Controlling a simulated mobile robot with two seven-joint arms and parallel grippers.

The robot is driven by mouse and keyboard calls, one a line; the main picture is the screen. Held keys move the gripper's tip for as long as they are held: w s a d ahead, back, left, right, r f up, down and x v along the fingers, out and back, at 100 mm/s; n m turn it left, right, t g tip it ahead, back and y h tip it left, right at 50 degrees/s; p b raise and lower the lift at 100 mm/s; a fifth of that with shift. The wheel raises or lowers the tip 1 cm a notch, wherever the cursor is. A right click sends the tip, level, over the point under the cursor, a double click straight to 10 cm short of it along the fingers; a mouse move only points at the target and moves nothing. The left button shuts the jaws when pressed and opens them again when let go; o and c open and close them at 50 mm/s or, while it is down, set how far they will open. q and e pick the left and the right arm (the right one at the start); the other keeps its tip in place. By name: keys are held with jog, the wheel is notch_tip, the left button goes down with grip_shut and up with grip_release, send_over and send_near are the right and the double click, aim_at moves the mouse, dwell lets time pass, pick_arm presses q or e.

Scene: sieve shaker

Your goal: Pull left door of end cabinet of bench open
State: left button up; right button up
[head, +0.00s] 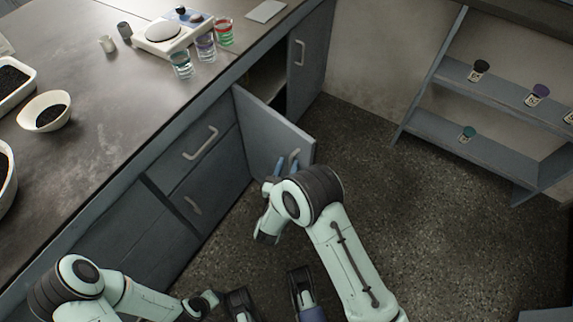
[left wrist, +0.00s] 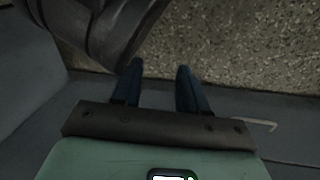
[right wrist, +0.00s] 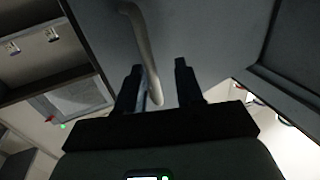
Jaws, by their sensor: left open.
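The left door (head: 276,130) of the end cabinet stands swung out from the bench front, with a dark opening behind it. Its curved bar handle (head: 295,158) is near the door's free edge. My right gripper (head: 283,166) is at that handle. In the right wrist view my right gripper (right wrist: 159,76) has its fingers apart, and the handle (right wrist: 143,45) passes between them, closer to the left finger; contact cannot be told. My left gripper (left wrist: 159,70) is open and empty in the left wrist view, low by grey panels and floor.
The right door (head: 308,62) of the end cabinet looks closed. Drawers (head: 197,150) lie left of the open door. The benchtop holds a balance (head: 165,37), small beakers (head: 205,47) and bowls (head: 45,112). Floor (head: 400,190) is clear toward the wall shelf (head: 420,125).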

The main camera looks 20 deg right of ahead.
pick_arm(q)
jog(key=shift+t, duration=0.3)
jog(key=shift+w+d+r+p, duration=0.25)
jog(key=shift+r+p, duration=0.1)
jog(key=shift+r, duration=0.25)
jog(key=shift+w+d+r+p, duration=0.2)
jog(key=shift+r+p, duration=0.2)
jog(key=shift+r, duration=0.25)
jog(key=shift+w+d+r+p, duration=0.15)
jog(key=shift+w+r+p, duration=0.15)
jog(key=shift+r, duration=0.3)
pick_arm(e)
jog(key=v, duration=1.3)
jog(key=shift+w, duration=0.1)
